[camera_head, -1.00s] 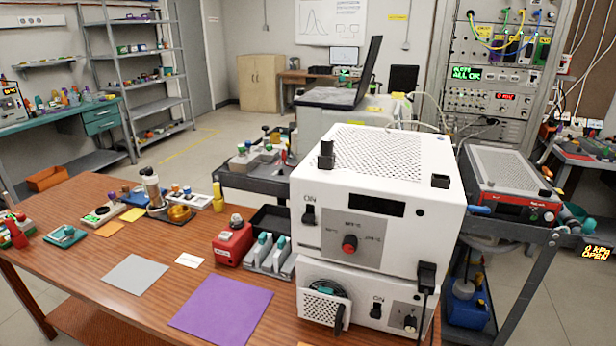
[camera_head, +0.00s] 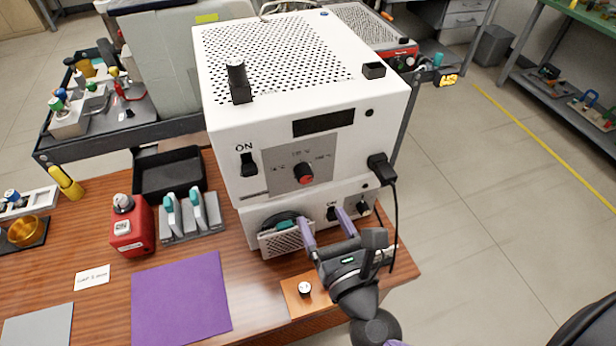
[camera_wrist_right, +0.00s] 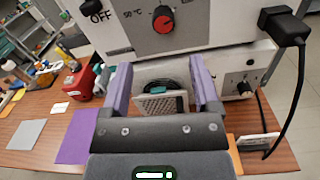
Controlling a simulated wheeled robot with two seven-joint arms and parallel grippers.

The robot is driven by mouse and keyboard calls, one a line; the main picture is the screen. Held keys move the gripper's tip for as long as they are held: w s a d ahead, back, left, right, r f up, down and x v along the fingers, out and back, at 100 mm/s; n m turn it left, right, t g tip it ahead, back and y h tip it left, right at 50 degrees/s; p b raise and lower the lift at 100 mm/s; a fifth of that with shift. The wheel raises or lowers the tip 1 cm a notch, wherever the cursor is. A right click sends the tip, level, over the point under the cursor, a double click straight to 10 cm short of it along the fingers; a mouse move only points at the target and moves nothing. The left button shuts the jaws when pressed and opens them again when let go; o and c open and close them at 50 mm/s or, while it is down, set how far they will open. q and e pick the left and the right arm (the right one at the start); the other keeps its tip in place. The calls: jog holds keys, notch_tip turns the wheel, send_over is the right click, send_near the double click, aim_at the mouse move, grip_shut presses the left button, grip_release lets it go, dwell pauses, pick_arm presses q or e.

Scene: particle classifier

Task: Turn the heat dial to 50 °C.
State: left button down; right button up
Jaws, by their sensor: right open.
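The heat dial (camera_head: 303,172) is a round red-capped knob on the grey panel of a white box (camera_head: 238,135). It also shows in the right wrist view (camera_wrist_right: 163,19), with the "50 °C" mark to its left. I cannot clearly tell which mark its pointer faces. My right gripper (camera_head: 326,224) is open, its two purple fingers apart and empty. It is in front of the lower unit, below the dial and not touching it. In the right wrist view its fingers (camera_wrist_right: 160,84) point toward the boxes, with the dial above and between them. My left gripper is not in view.
A black switch (camera_head: 248,165) is left of the dial, and a black plug (camera_head: 381,167) with a hanging cable is to its right. The lower unit (camera_head: 245,226) has a mesh basket (camera_head: 280,242) in front. A small knob on an orange plate (camera_head: 292,290) lies beside my right gripper.

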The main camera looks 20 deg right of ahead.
aim_at(307, 180)
jog(key=w+p, duration=0.1)
jog(key=w, duration=0.8)
jog(key=shift+w, duration=0.2)
grip_shut()
